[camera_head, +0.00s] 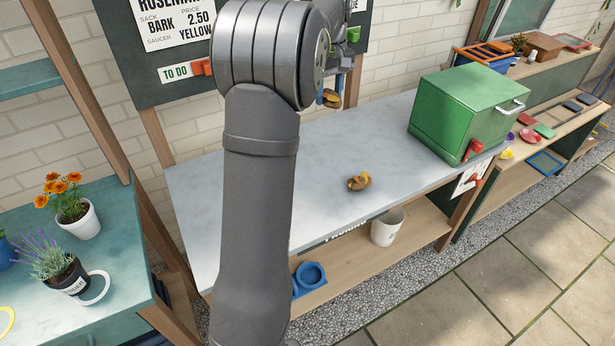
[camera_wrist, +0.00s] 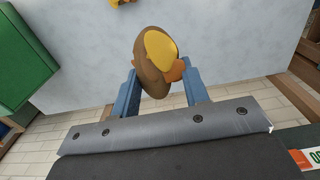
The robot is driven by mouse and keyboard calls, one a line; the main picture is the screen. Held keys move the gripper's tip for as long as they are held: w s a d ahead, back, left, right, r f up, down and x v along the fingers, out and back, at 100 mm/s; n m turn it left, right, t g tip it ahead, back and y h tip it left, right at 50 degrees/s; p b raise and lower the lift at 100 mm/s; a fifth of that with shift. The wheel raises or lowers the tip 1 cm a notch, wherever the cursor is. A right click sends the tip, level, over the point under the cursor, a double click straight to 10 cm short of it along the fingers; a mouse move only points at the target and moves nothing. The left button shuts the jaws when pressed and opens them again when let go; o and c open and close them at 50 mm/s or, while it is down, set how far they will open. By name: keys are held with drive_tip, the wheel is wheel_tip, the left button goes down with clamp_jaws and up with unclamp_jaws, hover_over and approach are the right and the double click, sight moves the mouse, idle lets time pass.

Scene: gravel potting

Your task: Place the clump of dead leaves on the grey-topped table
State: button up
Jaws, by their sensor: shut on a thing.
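A brown clump of dead leaves with yellow and orange parts (camera_wrist: 152,68) is between the blue fingers of my gripper (camera_wrist: 158,85) in the wrist view. My gripper is shut on it. In the head view this clump (camera_head: 331,99) shows small beside my arm, in front of the wall and above the back part of the grey-topped table (camera_head: 240,190). A second similar clump (camera_head: 359,182) lies on the table top near its front edge. Its yellow-orange edge (camera_wrist: 120,2) shows at the top of the wrist view. My arm hides part of the table.
A green box (camera_head: 455,115) with a white handle stands at the table's right end. A dark sign board (camera_head: 150,60) is behind the table. A white pot (camera_head: 387,227) and a blue object (camera_head: 309,277) are on the shelf below. The table's middle is mostly bare.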

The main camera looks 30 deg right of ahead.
drive_tip(key=shift+s+d, duration=0.65)
drive_tip(key=shift+d, duration=0.1)
wheel_tip(320, 180, down, 17)
drive_tip(key=w+a+f, duration=0.2)
drive_tip(key=w, duration=0.1)
drive_tip(key=w+a+f, duration=0.1)
drive_tip(key=w+f, duration=0.1)
drive_tip(key=w, duration=0.2)
drive_tip(key=w+a+f, duration=0.2)
drive_tip(key=w+f, duration=0.1)
drive_tip(key=w, duration=0.1)
drive_tip(key=shift+a, duration=0.35)
drive_tip(key=shift+s+f, duration=0.1)
drive_tip(key=shift+f, duration=1.8)
drive_tip(key=shift+f, duration=0.15)
drive_tip(key=o, duration=1)
drive_tip(key=shift+c, duration=0.2)
